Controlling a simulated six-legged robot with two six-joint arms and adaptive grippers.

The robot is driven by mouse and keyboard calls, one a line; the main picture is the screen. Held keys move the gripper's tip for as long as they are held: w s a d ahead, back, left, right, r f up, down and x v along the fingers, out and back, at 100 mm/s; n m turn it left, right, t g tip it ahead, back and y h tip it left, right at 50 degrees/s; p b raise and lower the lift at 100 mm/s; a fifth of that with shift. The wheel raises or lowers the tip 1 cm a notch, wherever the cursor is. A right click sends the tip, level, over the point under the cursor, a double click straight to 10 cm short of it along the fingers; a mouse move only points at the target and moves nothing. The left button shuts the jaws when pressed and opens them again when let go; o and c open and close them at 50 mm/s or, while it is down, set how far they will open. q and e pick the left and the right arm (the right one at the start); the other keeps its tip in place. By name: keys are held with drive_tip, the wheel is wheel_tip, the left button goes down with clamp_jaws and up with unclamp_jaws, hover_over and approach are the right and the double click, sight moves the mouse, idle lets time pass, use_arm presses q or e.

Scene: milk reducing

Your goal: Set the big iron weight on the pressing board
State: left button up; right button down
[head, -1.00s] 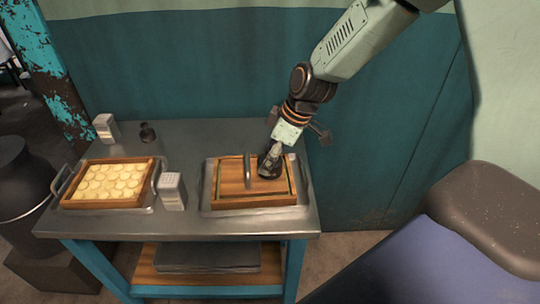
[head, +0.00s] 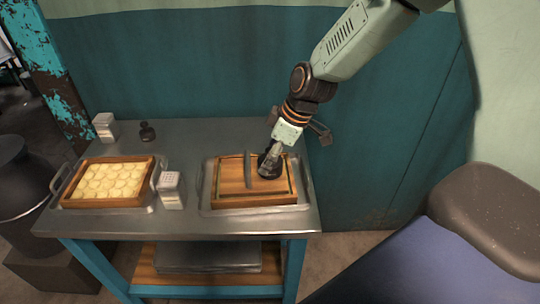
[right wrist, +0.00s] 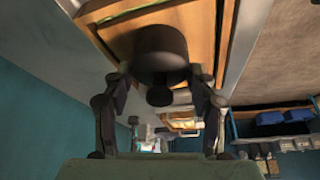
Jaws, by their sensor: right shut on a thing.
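The big iron weight (head: 269,166) is a dark, round block standing on the pressing board (head: 231,176), right of the board's upright handle (head: 248,170). It seems to touch the board, but the head view does not settle it. My right gripper (head: 274,150) is shut on the weight from above. In the right wrist view the dark weight (right wrist: 160,48) and its knob (right wrist: 159,96) show between my two fingers (right wrist: 158,88), with the wooden board behind. The pressing board lies within a wooden frame. My left gripper is out of view.
The board's frame sits in a metal tray (head: 307,190) on a steel table (head: 215,135). At the left a wooden frame (head: 108,201) holds several pale round pieces. A grater-like box (head: 170,190), another box (head: 104,126) and a small dark weight (head: 147,131) stand nearby.

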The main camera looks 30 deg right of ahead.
drive_tip(key=shift+w, duration=0.1)
drive_tip(key=c, duration=0.8)
unclamp_jaws()
drive_tip(key=o, duration=0.5)
drive_tip(key=shift+c, duration=0.2)
drive_tip(key=shift+f, duration=0.15)
drive_tip(key=o, duration=0.3)
drive_tip(key=shift+o, duration=0.2)
